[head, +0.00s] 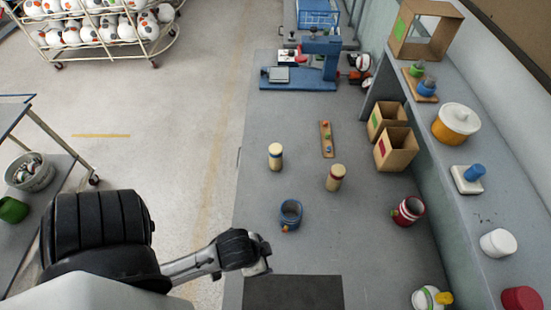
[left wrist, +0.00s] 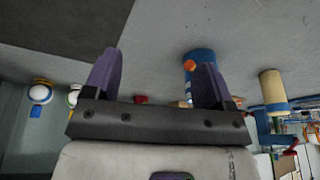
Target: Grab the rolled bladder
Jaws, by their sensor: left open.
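Two tan rolled cylinders stand upright on the grey table: one with a dark band (head: 275,157) and one with a reddish band (head: 335,178). I cannot tell which is the rolled bladder. A tan cylinder (left wrist: 272,88) also shows at the right of the left wrist view. A blue cup-like item (head: 291,213) with an orange part stands nearer; it shows in the left wrist view (left wrist: 190,64), partly behind a finger. My left gripper (left wrist: 157,78) is open, with nothing between its fingers. In the head view it (head: 262,264) is at the table's near left, short of the blue item. My right gripper is not in view.
A dark mat (head: 292,292) lies at the near edge. A wooden strip with coloured knobs (head: 326,139) and two open cardboard boxes (head: 398,158) stand farther back. A red can (head: 408,210) is at the right. A blue press (head: 318,66) stands at the far end.

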